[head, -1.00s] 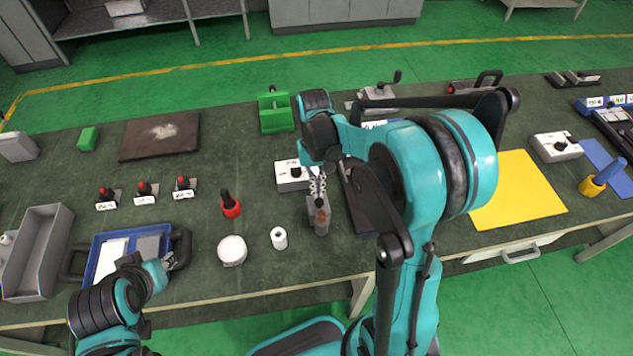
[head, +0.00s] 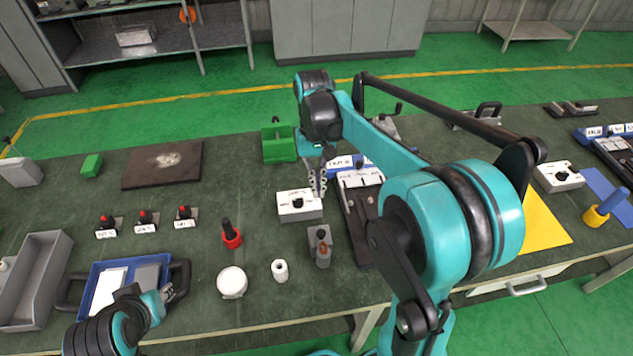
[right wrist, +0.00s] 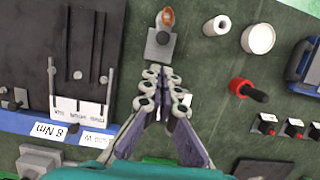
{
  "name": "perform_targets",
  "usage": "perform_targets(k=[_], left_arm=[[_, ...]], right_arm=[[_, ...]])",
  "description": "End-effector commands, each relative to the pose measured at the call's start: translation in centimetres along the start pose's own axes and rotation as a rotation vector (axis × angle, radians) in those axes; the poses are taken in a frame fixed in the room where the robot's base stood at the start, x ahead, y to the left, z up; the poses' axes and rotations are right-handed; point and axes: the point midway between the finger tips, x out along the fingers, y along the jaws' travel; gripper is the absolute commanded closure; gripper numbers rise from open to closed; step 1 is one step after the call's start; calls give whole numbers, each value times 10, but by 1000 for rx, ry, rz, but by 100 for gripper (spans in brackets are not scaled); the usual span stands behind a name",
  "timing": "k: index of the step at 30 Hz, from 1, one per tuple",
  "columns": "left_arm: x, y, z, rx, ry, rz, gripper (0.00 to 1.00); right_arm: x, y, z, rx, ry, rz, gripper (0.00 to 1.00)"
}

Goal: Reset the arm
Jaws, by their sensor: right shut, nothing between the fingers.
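My right gripper (head: 317,182) is shut and empty. It hangs over the workbench (head: 250,165), just behind the white box with a black knob (head: 300,212). That block also shows in the head view (head: 321,250). My left gripper (head: 163,295) is at the right handle of the blue tray (head: 98,270); its finger gap is too small to judge.
A dark panel with a white label strip (head: 362,215) lies right of the white box. A red-based black knob (head: 231,236), a white round jar (head: 232,282) and a white roll (head: 280,271) stand left of the grey block.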

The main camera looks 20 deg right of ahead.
Motion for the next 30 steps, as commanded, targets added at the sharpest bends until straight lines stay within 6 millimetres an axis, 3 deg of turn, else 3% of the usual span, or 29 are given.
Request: perform_targets(k=[8,14,24,30], left_arm=[[0,0,0,0,0,0,69],[3,0,2,0,0,0,69],[9,0,7,0,0,0,69],[12,0,8,0,0,0,69]], right_arm=[[-7,0,2,-4,13,-1,100],[-3,-6,29,-48,161,-8,100],[30,-15,86,-176,593,-31,100],[53,-18,103,-234,790,-42,100]])
